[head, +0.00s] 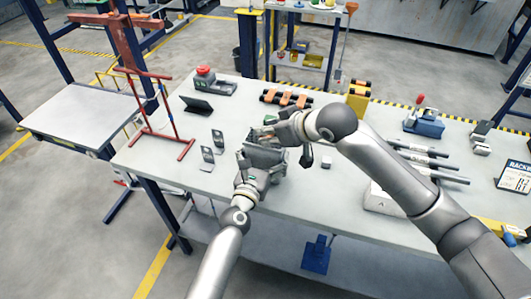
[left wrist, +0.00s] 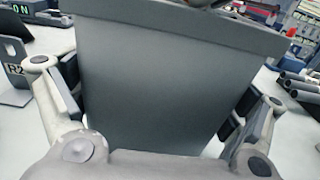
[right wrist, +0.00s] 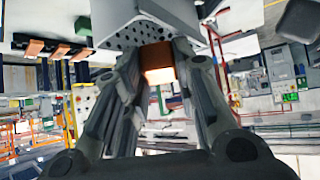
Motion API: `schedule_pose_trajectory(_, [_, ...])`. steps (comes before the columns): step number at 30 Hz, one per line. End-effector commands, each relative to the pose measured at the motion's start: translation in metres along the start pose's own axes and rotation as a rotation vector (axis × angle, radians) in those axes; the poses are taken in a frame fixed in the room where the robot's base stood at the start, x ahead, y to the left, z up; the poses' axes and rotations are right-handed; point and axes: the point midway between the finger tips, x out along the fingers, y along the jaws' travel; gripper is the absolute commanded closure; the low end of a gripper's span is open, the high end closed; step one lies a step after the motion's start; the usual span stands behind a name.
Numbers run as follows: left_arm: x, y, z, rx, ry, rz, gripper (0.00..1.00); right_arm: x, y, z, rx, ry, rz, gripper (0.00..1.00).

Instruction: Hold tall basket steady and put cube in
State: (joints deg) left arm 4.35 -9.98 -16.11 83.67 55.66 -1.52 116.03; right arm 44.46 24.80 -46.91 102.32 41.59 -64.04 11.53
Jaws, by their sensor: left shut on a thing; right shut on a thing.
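The tall grey basket (head: 264,157) stands near the front of the table. My left gripper (head: 251,176) is shut on it from the front. In the left wrist view the basket's smooth wall (left wrist: 160,75) fills the space between the fingers, one at each side. My right gripper (head: 270,134) is at the basket's top, with its arm coming from the right. In the right wrist view its fingers are shut on an orange-brown cube (right wrist: 158,62), right beside a perforated grey part of the basket (right wrist: 150,28). The basket's inside is mostly hidden in the head view.
Two small stands (head: 213,145) are left of the basket, near a red rack frame (head: 150,110). Orange-topped blocks (head: 286,98) lie behind. A small grey block (head: 327,162) and several grey rods (head: 425,160) are to the right. The table's front edge is close.

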Motion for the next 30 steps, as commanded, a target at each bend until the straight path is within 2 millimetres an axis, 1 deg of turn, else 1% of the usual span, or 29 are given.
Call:
schedule_pose_trajectory(9, [0.0, -0.001, 0.0, 0.002, 0.0, -0.002, 0.35, 0.018, -0.001, 0.024, 0.001, -0.016, -0.002, 1.0])
schedule_pose_trajectory(10, [0.0, -0.001, 0.0, 0.002, -0.001, -0.002, 0.35, 0.017, -0.001, 0.024, 0.001, -0.016, -0.001, 0.71])
schedule_pose_trajectory(15, [0.0, -0.001, 0.001, 0.001, -0.002, -0.002, 0.35, 0.018, -0.001, 0.025, 0.003, -0.019, -0.003, 0.49])
schedule_pose_trajectory(30, [0.001, 0.001, 0.0, 0.001, -0.003, 0.001, 0.35, 0.018, -0.002, 0.025, 0.004, -0.019, -0.006, 0.48])
